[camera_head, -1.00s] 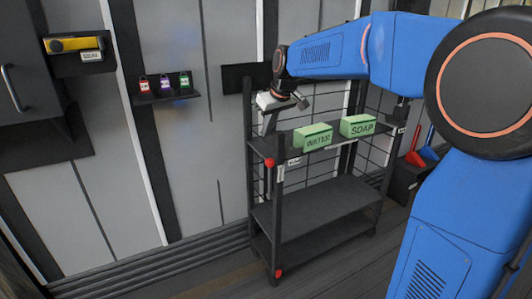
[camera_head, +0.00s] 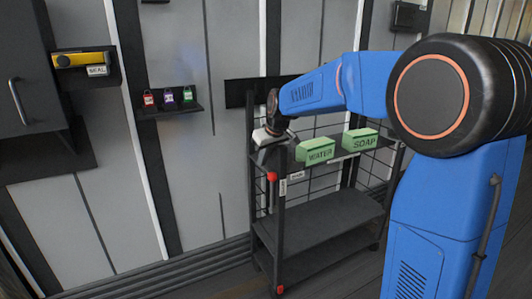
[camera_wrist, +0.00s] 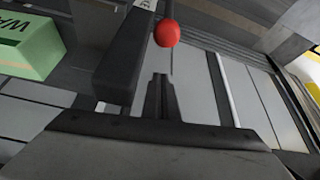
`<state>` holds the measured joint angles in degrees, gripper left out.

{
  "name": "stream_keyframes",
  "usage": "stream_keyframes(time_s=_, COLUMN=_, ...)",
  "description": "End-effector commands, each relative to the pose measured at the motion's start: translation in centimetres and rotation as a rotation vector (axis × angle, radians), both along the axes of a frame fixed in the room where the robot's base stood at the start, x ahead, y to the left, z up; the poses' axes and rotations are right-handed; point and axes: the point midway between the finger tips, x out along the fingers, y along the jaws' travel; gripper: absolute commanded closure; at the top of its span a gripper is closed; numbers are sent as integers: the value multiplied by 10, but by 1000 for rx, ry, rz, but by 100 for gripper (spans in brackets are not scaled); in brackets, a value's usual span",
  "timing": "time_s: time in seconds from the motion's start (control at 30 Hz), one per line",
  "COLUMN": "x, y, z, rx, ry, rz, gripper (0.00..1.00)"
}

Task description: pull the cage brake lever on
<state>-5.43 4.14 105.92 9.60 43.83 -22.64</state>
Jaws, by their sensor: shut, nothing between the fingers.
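The cage (camera_head: 318,210) is a black shelf trolley with mesh sides standing against the wall. A red ball knob (camera_head: 272,176) sits at its front left post, beside a small white label. In the wrist view the red knob (camera_wrist: 167,33) tops a thin dark rod, just beyond my fingertips. My gripper (camera_wrist: 158,80) is shut and empty, with a visible gap to the knob. In the head view my gripper (camera_head: 268,137) is over the cage's left end, above the knob; its fingertips cannot be made out there.
Green boxes marked WATER (camera_head: 317,151) and SOAP (camera_head: 361,140) stand on the cage's top shelf. A second red spot (camera_head: 280,289) shows low on the left post. A wall shelf (camera_head: 170,110) holds three small padlocks. The floor left of the cage looks clear.

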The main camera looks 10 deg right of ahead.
Motion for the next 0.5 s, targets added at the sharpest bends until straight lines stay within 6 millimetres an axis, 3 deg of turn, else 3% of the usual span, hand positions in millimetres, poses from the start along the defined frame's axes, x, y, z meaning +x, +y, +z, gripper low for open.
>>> stream_keyframes(time_s=0.1, x=4, y=2, z=-12, rx=0, ry=0, rz=0, gripper=100)
stream_keyframes(time_s=0.3, x=-19, y=-8, z=-14, rx=-1, ry=0, rz=0, gripper=100)
stream_keyframes(time_s=0.5, x=-30, y=-13, z=-16, rx=-1, ry=0, rz=0, gripper=100)
